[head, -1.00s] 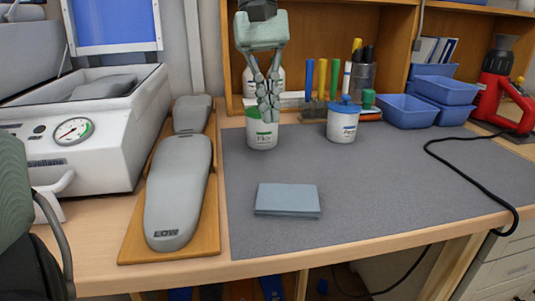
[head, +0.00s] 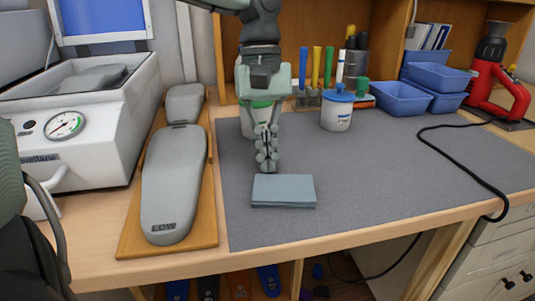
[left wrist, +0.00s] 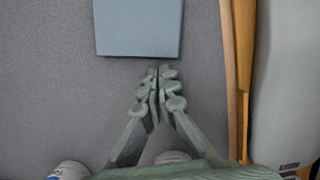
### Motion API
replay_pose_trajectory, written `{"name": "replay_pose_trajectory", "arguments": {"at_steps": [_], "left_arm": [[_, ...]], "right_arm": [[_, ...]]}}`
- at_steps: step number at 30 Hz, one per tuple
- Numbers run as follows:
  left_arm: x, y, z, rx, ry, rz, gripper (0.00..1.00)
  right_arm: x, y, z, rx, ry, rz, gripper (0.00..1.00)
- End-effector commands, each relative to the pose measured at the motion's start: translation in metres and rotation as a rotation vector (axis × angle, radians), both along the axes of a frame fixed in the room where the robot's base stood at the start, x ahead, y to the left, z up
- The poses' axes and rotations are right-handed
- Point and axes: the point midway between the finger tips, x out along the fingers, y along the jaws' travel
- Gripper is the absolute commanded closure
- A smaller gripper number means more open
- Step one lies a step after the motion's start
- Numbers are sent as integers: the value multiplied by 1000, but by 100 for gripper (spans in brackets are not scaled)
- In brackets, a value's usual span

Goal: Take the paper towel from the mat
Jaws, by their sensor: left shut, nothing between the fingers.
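The paper towel (head: 284,191) is a folded blue-grey rectangle lying flat on the dark grey mat (head: 400,180). It also shows at the top of the left wrist view (left wrist: 138,27). My left gripper (head: 267,168) points down just behind the towel's far edge, with its fingers together and empty. In the left wrist view the fingertips (left wrist: 158,72) are close to the towel's edge, and a small strip of mat shows between them. My right gripper is not in view.
A white pot with a green lid (head: 252,118) stands behind my left gripper, partly hidden by it. A white pot with a blue lid (head: 337,110) stands to the right. A grey insole form (head: 172,185) lies on a wooden board at left. A black cable (head: 470,170) crosses the mat's right side.

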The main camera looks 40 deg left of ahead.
Motion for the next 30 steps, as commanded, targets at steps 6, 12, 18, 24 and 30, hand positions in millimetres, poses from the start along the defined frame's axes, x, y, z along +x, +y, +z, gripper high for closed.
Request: {"name": "replay_pose_trajectory", "arguments": {"at_steps": [6, 12, 18, 24, 30], "left_arm": [[-5, -6, -1, -1, 0, 3, 100], [-5, -6, -2, -1, 0, 2, 100], [-12, -15, -4, -2, -1, -1, 100], [-36, -43, -5, -2, -2, -2, 100], [-55, -64, -2, 0, 0, 0, 100]], "right_arm": [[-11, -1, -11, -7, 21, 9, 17], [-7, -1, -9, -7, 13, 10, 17], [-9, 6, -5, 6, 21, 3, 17], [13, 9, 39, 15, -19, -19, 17], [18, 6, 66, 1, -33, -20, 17]]}}
